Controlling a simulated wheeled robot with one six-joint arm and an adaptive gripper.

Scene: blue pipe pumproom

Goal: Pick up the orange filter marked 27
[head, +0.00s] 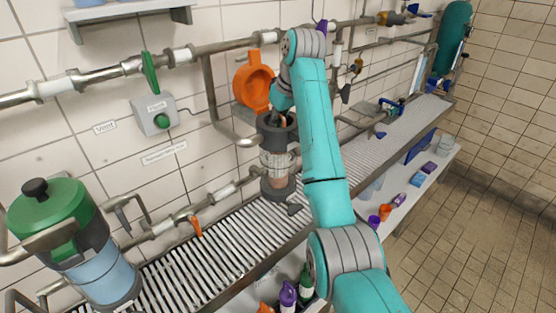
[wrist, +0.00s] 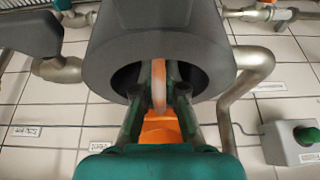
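My gripper (wrist: 159,85) reaches down into the open top of a dark grey housing (wrist: 105,50), with a finger on each side of a pale orange upright strip (wrist: 158,88). The strip appears to be part of a filter inside the housing; no number is legible on it. I cannot tell whether the fingers touch it. In the head view, the housing (head: 279,186) stands upright on the slatted shelf, with a clear middle section, and a bit of the orange piece (head: 283,122) shows at its mouth. The rest of the filter is mostly hidden.
Pipes run along the wall, with a green button box (head: 155,115) to the left. A green-lidded canister (head: 60,225) stands at the left front. The slatted shelf (head: 215,255) is bare between.

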